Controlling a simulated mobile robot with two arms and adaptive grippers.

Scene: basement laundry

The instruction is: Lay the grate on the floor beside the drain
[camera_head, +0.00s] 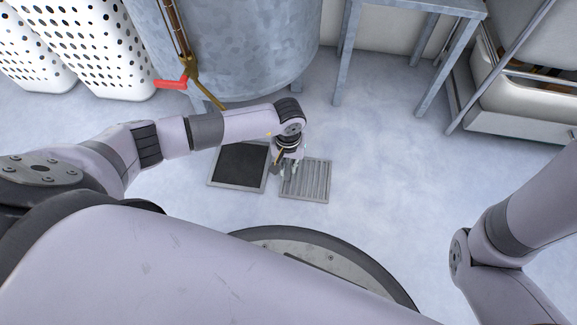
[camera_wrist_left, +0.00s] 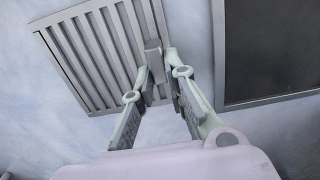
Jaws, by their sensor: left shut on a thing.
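The grate (camera_head: 317,182) is a grey, square, slatted panel just right of the drain (camera_head: 239,163), a dark square opening with a light metal frame. My left gripper (camera_head: 288,172) points down at the grate's left side, beside the drain. In the left wrist view the gripper (camera_wrist_left: 160,76) is shut on a small grey block at the edge of the grate (camera_wrist_left: 92,52). The drain (camera_wrist_left: 265,45) is at the right there. The grate looks flat and at or near floor level; I cannot tell whether it touches. My right gripper is out of view; only its arm shows.
A galvanized tank (camera_head: 240,50) with a red-handled valve (camera_head: 172,84) stands behind the drain. White perforated baskets (camera_head: 95,45) are at the back left. A metal table (camera_head: 412,8) stands at the back right. The floor (camera_head: 400,180) right of the grate is clear.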

